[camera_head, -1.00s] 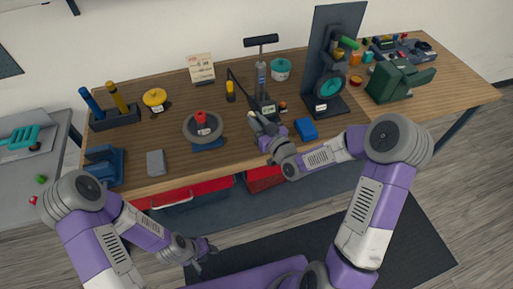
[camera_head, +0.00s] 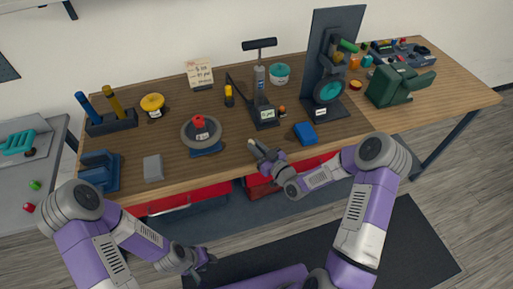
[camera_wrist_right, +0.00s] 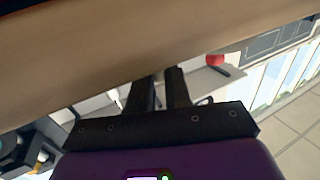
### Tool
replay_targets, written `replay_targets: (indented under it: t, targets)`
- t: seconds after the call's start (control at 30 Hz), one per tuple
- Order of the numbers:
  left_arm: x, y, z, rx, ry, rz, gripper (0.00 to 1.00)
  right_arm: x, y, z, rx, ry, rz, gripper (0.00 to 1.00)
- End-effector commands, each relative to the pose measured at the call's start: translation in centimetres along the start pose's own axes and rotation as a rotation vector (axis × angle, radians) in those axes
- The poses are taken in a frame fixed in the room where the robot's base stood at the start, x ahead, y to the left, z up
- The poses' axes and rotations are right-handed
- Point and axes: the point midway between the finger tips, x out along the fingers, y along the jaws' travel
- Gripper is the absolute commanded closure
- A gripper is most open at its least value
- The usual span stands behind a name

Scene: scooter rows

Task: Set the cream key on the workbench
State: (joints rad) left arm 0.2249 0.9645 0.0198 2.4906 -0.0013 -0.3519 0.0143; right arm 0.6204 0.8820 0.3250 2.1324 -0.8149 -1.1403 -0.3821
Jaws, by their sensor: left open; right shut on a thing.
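The workbench (camera_head: 235,148) is a long wooden-topped table across the middle of the head view. My right gripper (camera_head: 254,146) is over its front edge, left of the blue block. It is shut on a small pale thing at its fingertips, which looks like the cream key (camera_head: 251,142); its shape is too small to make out. In the right wrist view the dark fingers (camera_wrist_right: 166,88) are close together near the bench's edge (camera_wrist_right: 100,60), and the key cannot be told there. My left gripper (camera_head: 207,258) is open and empty, low in front of the bench.
A black-based pump (camera_head: 264,118), a blue block (camera_head: 305,133) and a wheel on a stand (camera_head: 328,90) stand beyond my right gripper. A grey ring with a red knob (camera_head: 201,133) is to the left. Bare wood lies along the front edge.

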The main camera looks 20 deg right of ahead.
Motion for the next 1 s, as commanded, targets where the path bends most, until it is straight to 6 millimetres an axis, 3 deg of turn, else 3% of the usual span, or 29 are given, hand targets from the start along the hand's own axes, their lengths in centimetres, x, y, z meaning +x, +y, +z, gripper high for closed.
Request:
replay_targets:
  t: [0.33, 0.37, 0.5, 0.9, 1.0]
  targets:
    - [0.5, -0.2, 0.0, 0.000, 0.000, 0.000, 0.57, 0.0, 0.0, 0.3, -0.001, 0.002, 0.000, 1.00]
    - [0.4, -0.2, 0.0, 0.000, 0.000, 0.000, 0.57, 0.0, 0.0, 0.2, -0.001, 0.001, 0.000, 0.79]
    - [0.3, -0.1, 0.0, 0.000, 0.000, 0.000, 0.57, 0.0, 0.0, 0.1, -0.001, 0.001, 0.000, 0.58]
    - [-0.2, 0.1, 0.0, 0.000, 0.000, 0.000, 0.57, 0.0, 0.0, -0.3, 0.000, 0.001, 0.001, 0.57]
    - [-0.1, 0.0, 0.0, 0.000, 0.000, 0.000, 0.57, -1.5, 0.2, -0.1, -0.001, -0.002, 0.003, 0.57]
